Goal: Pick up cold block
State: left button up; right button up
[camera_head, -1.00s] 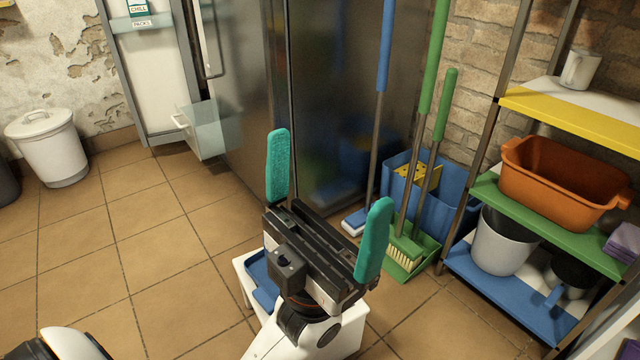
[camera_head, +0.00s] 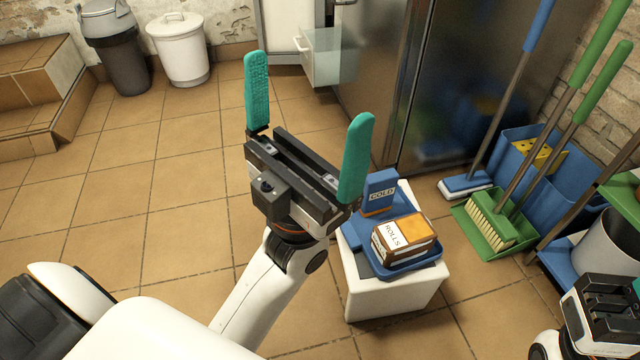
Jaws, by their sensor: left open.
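My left gripper (camera_head: 308,90) is open, with its two green fingers wide apart and nothing between them. It is raised above the floor, left of a white stand in the picture. A blue box with a pale label (camera_head: 381,193) stands at the back of a blue tray (camera_head: 412,262); I cannot tell whether it is the cold block. Nothing else in view is plainly a cold block. My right gripper (camera_head: 603,300) shows partly at the lower right edge, and its fingers cannot be made out.
A box labelled ROLLS (camera_head: 405,238) lies in the tray on the white stand (camera_head: 395,298). A clear drawer (camera_head: 327,57) juts out beside a steel cabinet (camera_head: 400,80). Brooms and a blue bin (camera_head: 530,170) stand right. Two lidded bins stand at the back left. The tiled floor at left is clear.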

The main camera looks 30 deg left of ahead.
aim_at(379, 189)
jog(key=u, duration=0.45)
jog(key=i+j+z, duration=0.1)
jog(key=z, duration=0.3)
jog(key=j+z, duration=0.15)
jog(key=z, duration=0.3)
jog(key=i+j+z, duration=0.1)
jog(key=z, duration=0.3)
jog(key=j, duration=0.1)
